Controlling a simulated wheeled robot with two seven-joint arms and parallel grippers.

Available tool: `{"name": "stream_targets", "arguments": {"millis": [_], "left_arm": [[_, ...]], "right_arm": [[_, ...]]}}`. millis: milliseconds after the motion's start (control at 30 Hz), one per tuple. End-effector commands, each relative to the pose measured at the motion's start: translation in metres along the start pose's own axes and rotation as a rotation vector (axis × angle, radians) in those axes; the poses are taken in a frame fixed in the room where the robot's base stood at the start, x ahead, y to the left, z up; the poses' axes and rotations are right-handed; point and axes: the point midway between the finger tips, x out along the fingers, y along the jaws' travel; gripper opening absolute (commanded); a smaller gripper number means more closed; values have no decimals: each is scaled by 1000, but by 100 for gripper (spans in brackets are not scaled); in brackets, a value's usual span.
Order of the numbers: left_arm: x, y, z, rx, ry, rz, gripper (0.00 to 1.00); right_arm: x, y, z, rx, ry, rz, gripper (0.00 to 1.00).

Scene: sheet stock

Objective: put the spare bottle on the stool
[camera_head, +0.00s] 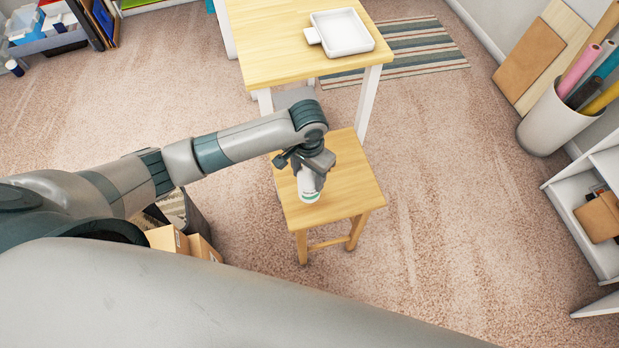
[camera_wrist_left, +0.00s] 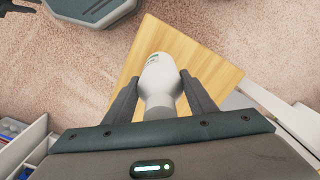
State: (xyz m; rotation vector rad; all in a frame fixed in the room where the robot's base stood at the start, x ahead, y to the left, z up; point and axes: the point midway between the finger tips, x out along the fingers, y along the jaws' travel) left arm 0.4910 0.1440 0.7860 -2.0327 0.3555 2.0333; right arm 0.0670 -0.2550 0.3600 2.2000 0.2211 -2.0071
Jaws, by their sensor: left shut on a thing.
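A white bottle (camera_head: 308,186) with a green-marked label is in my left gripper (camera_head: 308,172), over the wooden stool (camera_head: 345,190). The left wrist view shows the bottle (camera_wrist_left: 158,77) between the two dark fingers of the gripper (camera_wrist_left: 164,90), which are shut on it. The stool's light wood seat (camera_wrist_left: 208,68) lies behind the bottle there. I cannot tell whether the bottle touches the seat or hangs just above it. The gripper and arm hide part of the seat. My right gripper is in neither view.
A light wood table (camera_head: 270,40) with a white tray (camera_head: 343,34) stands behind the stool. A bin of rolls (camera_head: 548,125) and a white shelf unit (camera_head: 570,215) are at the right. Cardboard boxes (camera_head: 170,238) sit left of the stool. Carpet right of the stool is clear.

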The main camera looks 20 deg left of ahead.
Motion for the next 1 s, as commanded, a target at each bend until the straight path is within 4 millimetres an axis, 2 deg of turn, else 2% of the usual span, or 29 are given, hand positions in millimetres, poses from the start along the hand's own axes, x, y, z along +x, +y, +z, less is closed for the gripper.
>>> {"name": "stream_targets", "arguments": {"millis": [167,567,900,1000], "left_arm": [[6,-4,-11,0,1,1,17],[9,-4,-11,0,0,1,17],[44,-5,-10,0,-1,-1,17],[47,-4,-11,1,1,0,17]], "right_arm": [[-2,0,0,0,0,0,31],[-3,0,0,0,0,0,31],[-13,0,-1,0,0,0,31],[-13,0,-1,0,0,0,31]]}}
